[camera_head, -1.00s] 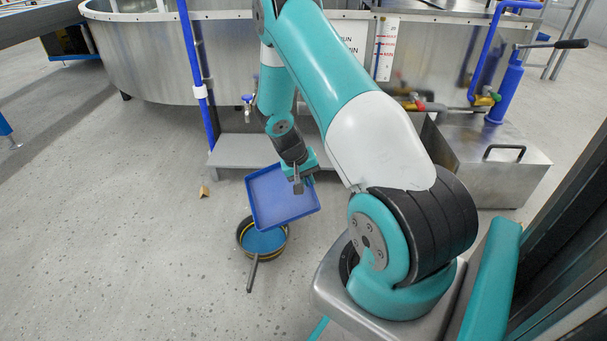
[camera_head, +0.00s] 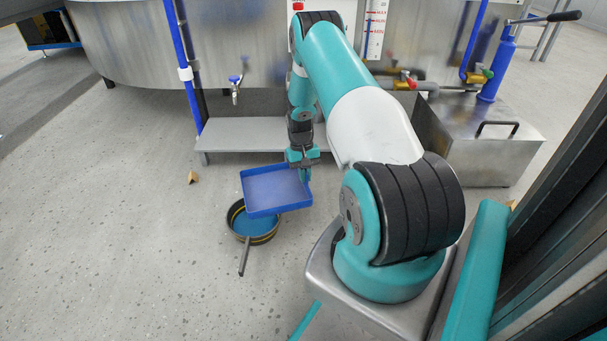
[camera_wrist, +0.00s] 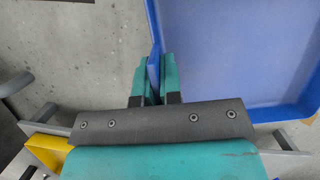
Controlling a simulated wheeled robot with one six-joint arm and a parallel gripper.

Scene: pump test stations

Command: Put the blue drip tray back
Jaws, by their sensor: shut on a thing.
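The blue drip tray (camera_head: 276,190) is a shallow square tray with raised rims. My gripper (camera_head: 303,173) is shut on its rim near the tray's far right corner and holds it out to the left, nearly level, above the floor. In the wrist view the teal fingers (camera_wrist: 154,80) pinch the tray's blue wall, and the tray's inside (camera_wrist: 235,50) fills the upper right.
A low grey shelf (camera_head: 245,133) runs under the large steel tank (camera_head: 130,50), below a blue-handled tap (camera_head: 235,88). A steel box (camera_head: 480,145) stands at right. A small tan scrap (camera_head: 193,177) lies on open floor at left.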

